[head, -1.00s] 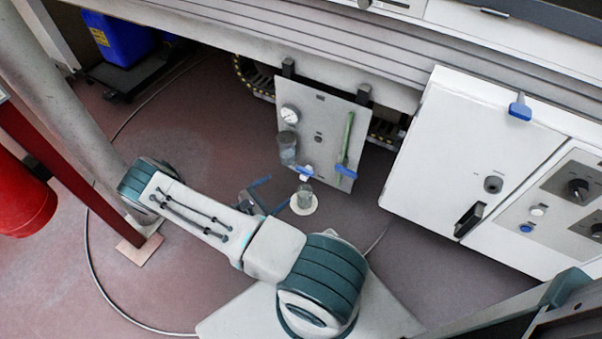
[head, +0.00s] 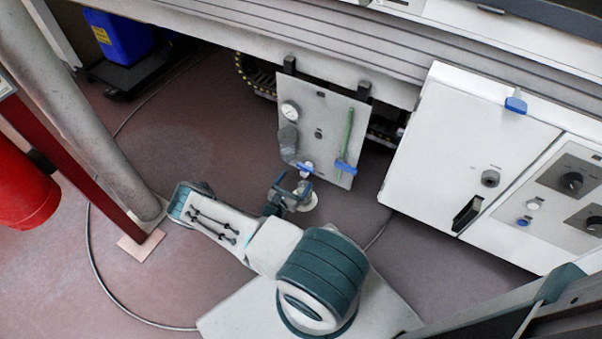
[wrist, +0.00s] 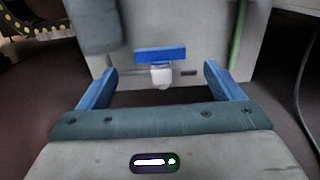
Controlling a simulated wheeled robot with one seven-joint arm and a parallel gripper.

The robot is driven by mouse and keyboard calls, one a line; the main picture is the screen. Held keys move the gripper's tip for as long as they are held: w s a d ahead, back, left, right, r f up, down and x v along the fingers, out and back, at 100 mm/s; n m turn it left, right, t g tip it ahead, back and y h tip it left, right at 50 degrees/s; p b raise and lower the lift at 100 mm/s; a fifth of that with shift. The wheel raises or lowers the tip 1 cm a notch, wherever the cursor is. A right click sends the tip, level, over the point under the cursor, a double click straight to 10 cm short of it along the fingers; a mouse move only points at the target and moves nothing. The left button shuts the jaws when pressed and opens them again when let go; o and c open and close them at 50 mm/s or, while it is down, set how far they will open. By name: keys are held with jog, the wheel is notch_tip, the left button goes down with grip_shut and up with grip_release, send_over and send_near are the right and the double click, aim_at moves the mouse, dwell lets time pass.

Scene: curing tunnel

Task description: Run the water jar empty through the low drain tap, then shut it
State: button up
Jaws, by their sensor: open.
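The drain tap has a blue bar handle (wrist: 160,54) and a white body (wrist: 161,76), and it sits low on the grey panel (wrist: 195,20). The handle lies crosswise in the wrist view; it also shows in the head view (head: 305,167). The grey-looking water jar (head: 288,140) is on the panel, up and left of the tap; its lower part shows in the wrist view (wrist: 92,25). Its water level cannot be told. My gripper (wrist: 159,70) is open and empty, with its blue fingers apart on either side of the tap, short of the handle. It also shows in the head view (head: 291,188).
A pale round disc (head: 312,203) lies under the tap, partly hidden by my gripper. A gauge (head: 290,111) sits above the jar. A green tube (head: 349,130) and another blue handle (head: 345,166) are to the right. A white cabinet (head: 450,150) stands further right.

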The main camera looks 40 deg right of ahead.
aim_at(304, 169)
jog(key=x, duration=0.4)
jog(key=b+x, duration=0.1)
jog(key=shift+w+d+f, duration=0.2)
jog(key=shift+d+f, duration=0.15)
jog(key=shift+f, duration=0.05)
jog(key=shift+r, duration=0.3)
jog(key=c, duration=1)
jog(key=shift+f, duration=0.1)
